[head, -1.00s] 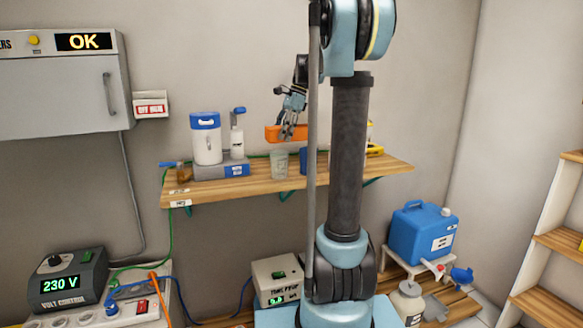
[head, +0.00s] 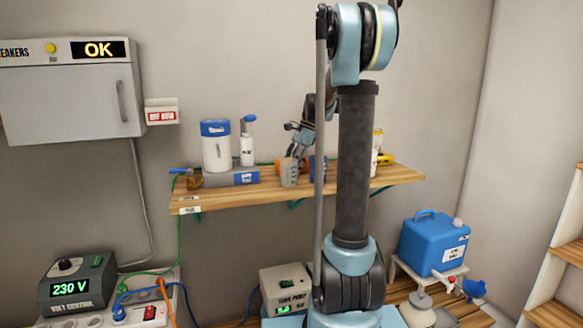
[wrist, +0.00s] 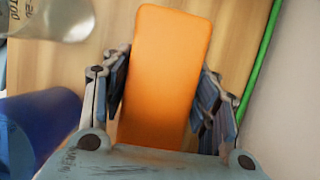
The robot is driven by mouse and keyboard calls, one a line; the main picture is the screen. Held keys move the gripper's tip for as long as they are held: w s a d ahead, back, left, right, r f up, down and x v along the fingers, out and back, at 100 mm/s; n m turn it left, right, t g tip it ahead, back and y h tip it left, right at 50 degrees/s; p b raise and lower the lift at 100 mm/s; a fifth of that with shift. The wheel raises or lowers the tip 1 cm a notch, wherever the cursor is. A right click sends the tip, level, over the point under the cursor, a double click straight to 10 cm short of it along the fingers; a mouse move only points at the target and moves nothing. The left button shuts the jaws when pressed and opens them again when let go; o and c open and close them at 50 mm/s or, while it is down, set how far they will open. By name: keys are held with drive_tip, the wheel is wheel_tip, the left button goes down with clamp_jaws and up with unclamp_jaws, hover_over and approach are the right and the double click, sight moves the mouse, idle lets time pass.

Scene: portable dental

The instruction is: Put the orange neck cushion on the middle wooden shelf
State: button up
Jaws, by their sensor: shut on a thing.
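The orange neck cushion (wrist: 165,70) is a flat orange block with rounded corners in the wrist view. My gripper (wrist: 163,95) is shut on it, one finger on each long side. In the head view the cushion (head: 283,163) is low over the wooden wall shelf (head: 225,195), behind a clear cup and partly hidden. My gripper (head: 293,152) reaches down to it there. The shelf's wood (wrist: 100,62) shows under the cushion in the wrist view. I cannot tell whether the cushion touches it.
The clear cup (head: 289,177) and a blue cylinder (head: 318,168) stand close by. A white canister (head: 216,150) and pump bottle (head: 247,148) are to the left, a yellow item (head: 386,160) to the right. A green cable (wrist: 262,50) runs along the wall side.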

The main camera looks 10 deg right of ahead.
drive_tip(key=o, duration=1.2)
drive_tip(key=v, duration=1.1)
drive_tip(key=shift+r, duration=0.3)
drive_tip(key=shift+o, duration=0.5)
drive_tip(key=w+d+r, duration=0.1)
drive_tip(key=d+r, duration=0.3)
drive_tip(key=r, duration=0.2)
drive_tip(key=shift+d, duration=0.4)
drive_tip(key=x, duration=1.1)
drive_tip(key=shift+f, duration=0.2)
drive_tip(key=shift+d+x, duration=0.15)
drive_tip(key=shift+x, duration=1.2)
drive_tip(key=shift+d+x, duration=0.15)
drive_tip(key=shift+x, duration=1.2)
